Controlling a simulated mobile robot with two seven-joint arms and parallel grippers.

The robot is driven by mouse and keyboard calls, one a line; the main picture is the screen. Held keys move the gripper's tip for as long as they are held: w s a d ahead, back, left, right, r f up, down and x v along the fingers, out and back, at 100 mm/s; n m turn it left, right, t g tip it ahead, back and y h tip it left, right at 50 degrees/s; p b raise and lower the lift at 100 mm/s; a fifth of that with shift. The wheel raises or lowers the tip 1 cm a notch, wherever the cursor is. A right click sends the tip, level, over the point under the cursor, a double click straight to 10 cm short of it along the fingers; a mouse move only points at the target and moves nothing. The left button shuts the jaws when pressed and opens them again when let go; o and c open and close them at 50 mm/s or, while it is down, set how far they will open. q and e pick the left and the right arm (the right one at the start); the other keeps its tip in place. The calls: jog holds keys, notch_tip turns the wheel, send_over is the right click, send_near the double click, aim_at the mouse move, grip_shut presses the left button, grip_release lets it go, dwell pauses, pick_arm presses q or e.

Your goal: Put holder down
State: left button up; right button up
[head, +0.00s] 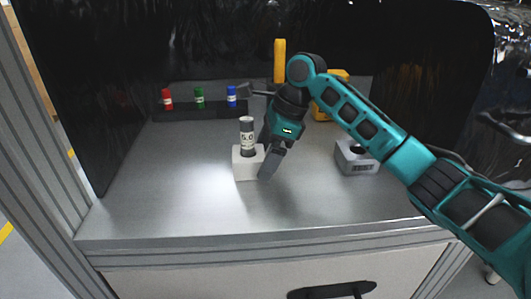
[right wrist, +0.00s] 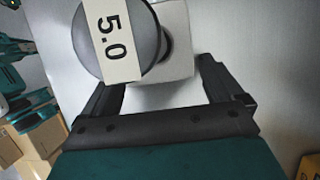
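The holder (head: 246,168) is a white block on the grey worktop, upright, with its base seemingly on the surface. A dark grey cylinder with a white label "5.0" (head: 247,138) stands in its top. My right gripper (head: 267,155) is at the block's right side, one finger in front and one behind. In the right wrist view, the fingers (right wrist: 163,80) are spread around the near part of the holder (right wrist: 180,65), with a narrow gap by the right finger. The labelled cylinder (right wrist: 108,45) hides the left fingertip. My left gripper is not in view.
A dark rack (head: 200,110) at the back carries red, green and blue capped vials. A grey machined block with a round hole (head: 356,158) stands to the right. Yellow parts (head: 280,60) are behind my arm. The worktop's front left is clear.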

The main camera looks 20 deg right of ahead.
jog(key=shift+o, duration=0.4)
jog(key=shift+r, duration=0.2)
jog(key=v, duration=1.2)
jog(key=shift+f, duration=0.1)
